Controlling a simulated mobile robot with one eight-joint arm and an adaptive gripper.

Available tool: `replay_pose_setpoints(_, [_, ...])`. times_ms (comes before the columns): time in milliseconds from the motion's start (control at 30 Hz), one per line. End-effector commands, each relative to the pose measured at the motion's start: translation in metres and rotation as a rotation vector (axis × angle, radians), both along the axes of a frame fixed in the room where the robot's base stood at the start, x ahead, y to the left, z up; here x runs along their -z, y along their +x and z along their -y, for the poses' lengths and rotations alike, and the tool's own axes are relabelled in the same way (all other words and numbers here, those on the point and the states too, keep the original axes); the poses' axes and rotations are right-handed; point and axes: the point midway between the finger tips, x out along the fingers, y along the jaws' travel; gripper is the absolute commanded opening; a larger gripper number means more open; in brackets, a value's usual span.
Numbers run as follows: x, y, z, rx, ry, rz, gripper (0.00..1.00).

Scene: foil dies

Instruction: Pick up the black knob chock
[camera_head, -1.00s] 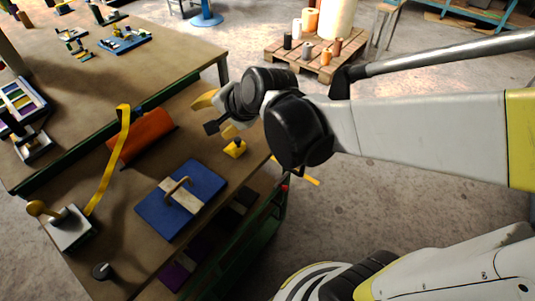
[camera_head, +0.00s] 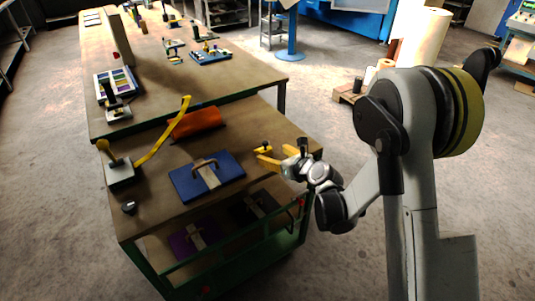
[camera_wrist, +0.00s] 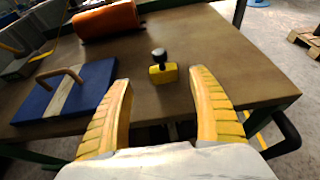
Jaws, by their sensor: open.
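The black knob chock, a small yellow block with a black knob on top, stands upright on the brown bench top in the wrist view (camera_wrist: 163,73). It also shows near the bench's right edge in the head view (camera_head: 264,147), close to the yellow fingertips. My gripper (camera_wrist: 160,80) is open, with one yellow finger on each side of the picture. The chock appears in the gap, beyond the fingertips, and nothing is held. In the head view, my gripper (camera_head: 276,156) reaches in from the right, low over the bench edge.
A blue board with a brown handle (camera_head: 207,177) lies left of the chock. An orange roll (camera_head: 198,123) lies behind it. A yellow strap (camera_head: 164,135), a knobbed grey block (camera_head: 119,172) and a small dark knob (camera_head: 128,207) are farther left. Bench around the chock is clear.

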Motion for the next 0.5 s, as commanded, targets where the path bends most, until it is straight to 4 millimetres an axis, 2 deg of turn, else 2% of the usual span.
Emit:
replay_pose_setpoints(67, [0.008, 0.011, -0.007, -0.002, -0.001, 0.001, 0.7])
replay_pose_setpoints(500, [0.028, 0.059, -0.034, -0.002, -0.004, 0.001, 0.7])
